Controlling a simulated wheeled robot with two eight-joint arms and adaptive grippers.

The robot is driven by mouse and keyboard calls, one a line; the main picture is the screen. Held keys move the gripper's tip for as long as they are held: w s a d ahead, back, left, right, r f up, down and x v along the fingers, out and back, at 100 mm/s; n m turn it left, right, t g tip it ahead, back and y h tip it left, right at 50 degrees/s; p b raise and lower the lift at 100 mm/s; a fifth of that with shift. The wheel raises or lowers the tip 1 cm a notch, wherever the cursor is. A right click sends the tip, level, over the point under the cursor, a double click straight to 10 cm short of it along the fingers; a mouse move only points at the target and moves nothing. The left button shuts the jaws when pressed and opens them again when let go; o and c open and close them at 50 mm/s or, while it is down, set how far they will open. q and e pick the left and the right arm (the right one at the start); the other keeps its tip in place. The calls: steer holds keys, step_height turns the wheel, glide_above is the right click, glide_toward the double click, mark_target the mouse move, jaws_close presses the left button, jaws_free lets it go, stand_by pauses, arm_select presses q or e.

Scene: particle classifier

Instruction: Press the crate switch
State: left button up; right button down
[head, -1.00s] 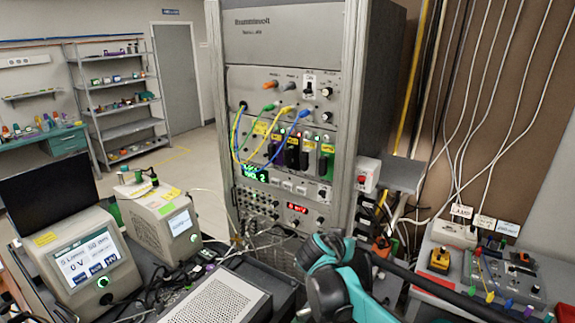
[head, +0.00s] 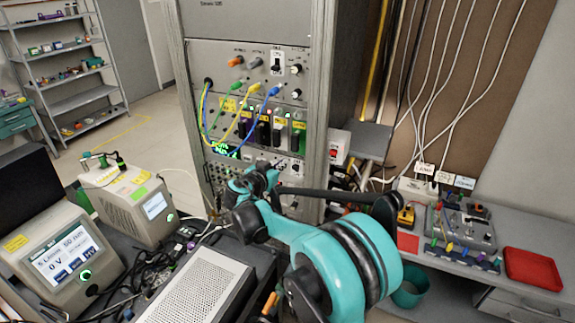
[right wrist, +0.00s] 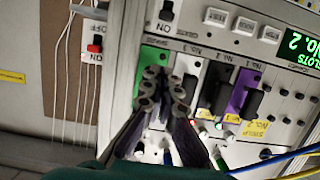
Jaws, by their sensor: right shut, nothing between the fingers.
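The instrument rack (head: 325,60) stands in the middle of the head view. My right gripper (right wrist: 163,78) is shut and empty there, in front of the green module (right wrist: 150,60), apart from the toggle. In the head view my right gripper (head: 268,168) is just below the row of modules, and my arm hides part of the lower panel. My left gripper is not in view.
A red rocker in a white on/off box (head: 334,150) is on the rack's right side; it also shows in the wrist view (right wrist: 95,48). Coloured cables (head: 237,120) loop before the panel. Two meters stand at left, and a red tray (head: 532,268) lies at right.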

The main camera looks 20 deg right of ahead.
mark_target(297, 162)
steer(key=x, duration=0.3)
steer(key=f+x, duration=0.1)
steer(key=x, duration=0.3)
steer(key=f+x, duration=0.1)
steer(key=x, duration=0.2)
steer(key=shift+s+f, duration=0.15)
steer(key=shift+f, duration=0.1)
steer(key=shift+a+f, duration=0.1)
steer(key=shift+f, duration=0.55)
steer(key=shift+f, duration=0.1)
